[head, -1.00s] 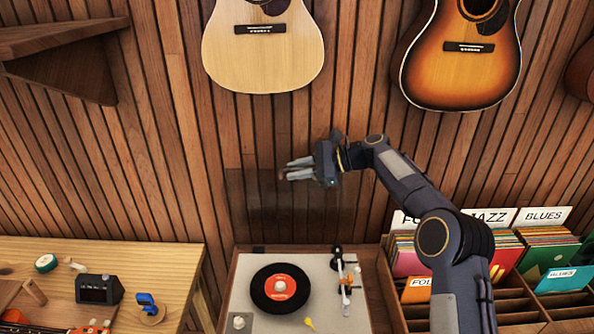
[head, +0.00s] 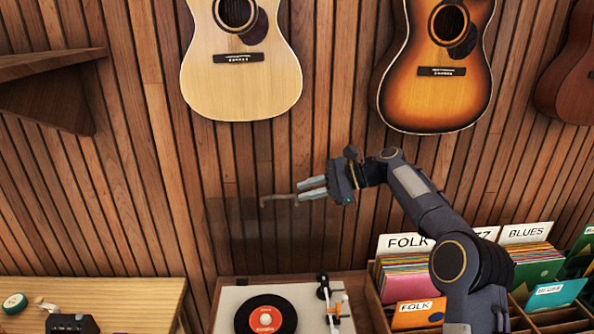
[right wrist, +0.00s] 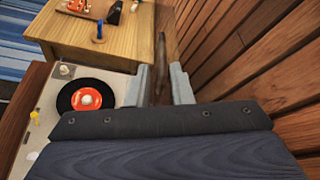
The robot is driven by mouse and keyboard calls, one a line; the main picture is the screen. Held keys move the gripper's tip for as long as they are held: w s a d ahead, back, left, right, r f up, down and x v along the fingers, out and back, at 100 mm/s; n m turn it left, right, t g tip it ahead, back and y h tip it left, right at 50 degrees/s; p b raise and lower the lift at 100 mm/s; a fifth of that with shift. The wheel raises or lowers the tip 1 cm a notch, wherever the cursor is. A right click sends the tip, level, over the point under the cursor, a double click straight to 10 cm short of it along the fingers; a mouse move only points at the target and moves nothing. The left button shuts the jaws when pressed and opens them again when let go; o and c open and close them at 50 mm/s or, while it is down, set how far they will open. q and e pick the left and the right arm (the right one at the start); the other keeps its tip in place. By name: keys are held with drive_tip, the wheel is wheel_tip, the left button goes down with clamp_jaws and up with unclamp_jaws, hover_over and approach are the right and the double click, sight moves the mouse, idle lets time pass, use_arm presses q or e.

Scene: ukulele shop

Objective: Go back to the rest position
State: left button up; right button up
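My right gripper (head: 312,188) is open and empty, its two grey fingers pointing left, high in front of the slatted wall. Just off its fingertips is a brownish bar-like handle (head: 277,199) at the top edge of a see-through dark lid (head: 262,240), which stands raised behind the turntable (head: 237,295). In the right wrist view the two fingers (right wrist: 163,85) stand apart, with a dark brown strip showing in the gap beyond them. My left gripper is not in view.
A black record with a red label (head: 265,318) lies on the turntable. A wooden workbench (head: 140,293) is at the left, and record bins with FOLK cards (head: 416,308) at the right. Guitars hang above, including a pale one (head: 240,75) and a sunburst one (head: 437,85).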

drive_tip(key=s+d+r+n+t+h+b, duration=0.1)
drive_tip(key=s+d+n+h, duration=0.3)
drive_tip(key=s, duration=0.7)
drive_tip(key=s+d+r+n+t+h+b, duration=0.15)
drive_tip(key=s+d, duration=0.45)
drive_tip(key=s, duration=0.6)
drive_tip(key=s+d+f+n+h, duration=0.1)
drive_tip(key=s+f+n+h, duration=0.1)
drive_tip(key=s+f, duration=0.5)
drive_tip(key=s+d+f+n+t+h, duration=0.1)
drive_tip(key=s+f+n, duration=0.4)
drive_tip(key=s, duration=0.9)
wheel_tip(320, 180, down, 4)
drive_tip(key=shift+s+d+r+h, duration=0.2)
drive_tip(key=shift+s+d+h, duration=0.1)
drive_tip(key=shift+d+h, duration=0.25)
drive_tip(key=shift+o, duration=0.2)
drive_tip(key=shift+a, duration=0.1)
